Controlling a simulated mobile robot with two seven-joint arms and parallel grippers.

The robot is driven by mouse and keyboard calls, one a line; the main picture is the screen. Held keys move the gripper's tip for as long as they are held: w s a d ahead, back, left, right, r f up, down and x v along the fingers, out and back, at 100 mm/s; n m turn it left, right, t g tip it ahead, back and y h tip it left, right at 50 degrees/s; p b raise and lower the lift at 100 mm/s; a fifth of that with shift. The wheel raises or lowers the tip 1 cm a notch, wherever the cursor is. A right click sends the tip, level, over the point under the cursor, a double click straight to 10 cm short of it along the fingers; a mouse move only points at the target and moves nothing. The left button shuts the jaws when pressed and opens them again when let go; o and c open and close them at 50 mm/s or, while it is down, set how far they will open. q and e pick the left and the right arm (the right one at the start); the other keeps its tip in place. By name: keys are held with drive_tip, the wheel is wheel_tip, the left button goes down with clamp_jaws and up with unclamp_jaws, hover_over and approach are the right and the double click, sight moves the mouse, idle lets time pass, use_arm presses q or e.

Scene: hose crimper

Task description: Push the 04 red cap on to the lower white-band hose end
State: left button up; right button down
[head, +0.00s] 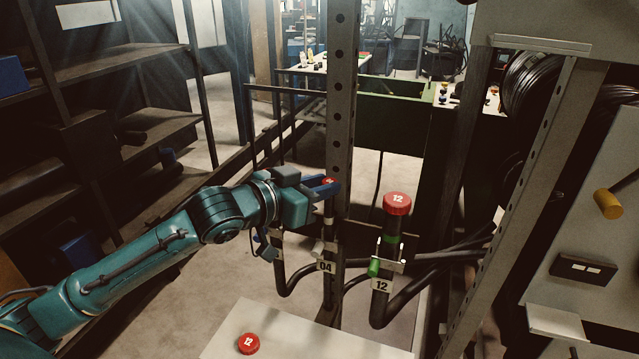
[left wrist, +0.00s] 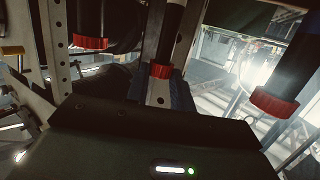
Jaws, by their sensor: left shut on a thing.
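My left gripper (head: 328,185) reaches in from the left and is shut on the small red 04 cap (head: 328,181), at the top of a thin dark upright hose end (head: 328,208). A 04 tag (head: 326,267) hangs below on its bracket. In the left wrist view the red cap (left wrist: 161,71) is between the blue fingers, in line with a black hose with a pale band (left wrist: 176,3). The cap looks on or against the hose end; I cannot tell how far on it sits. My right gripper is not in view.
A larger hose with a red 12 cap (head: 397,203) stands just right, above a 12 tag (head: 381,285). Another red 12 cap (head: 249,344) lies on the white table (head: 300,335). Shelves (head: 120,70) stand at left.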

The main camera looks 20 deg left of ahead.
use_arm(q)
drive_tip(key=shift+f, duration=0.3)
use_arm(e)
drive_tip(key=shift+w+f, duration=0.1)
use_arm(q)
drive_tip(key=shift+f, duration=0.2)
drive_tip(key=o, duration=1)
drive_tip(key=shift+r, duration=0.1)
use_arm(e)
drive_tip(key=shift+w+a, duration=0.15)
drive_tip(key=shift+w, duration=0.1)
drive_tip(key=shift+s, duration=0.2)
use_arm(q)
drive_tip(key=shift+b+v, duration=2.15)
drive_tip(key=shift+v, duration=4.45)
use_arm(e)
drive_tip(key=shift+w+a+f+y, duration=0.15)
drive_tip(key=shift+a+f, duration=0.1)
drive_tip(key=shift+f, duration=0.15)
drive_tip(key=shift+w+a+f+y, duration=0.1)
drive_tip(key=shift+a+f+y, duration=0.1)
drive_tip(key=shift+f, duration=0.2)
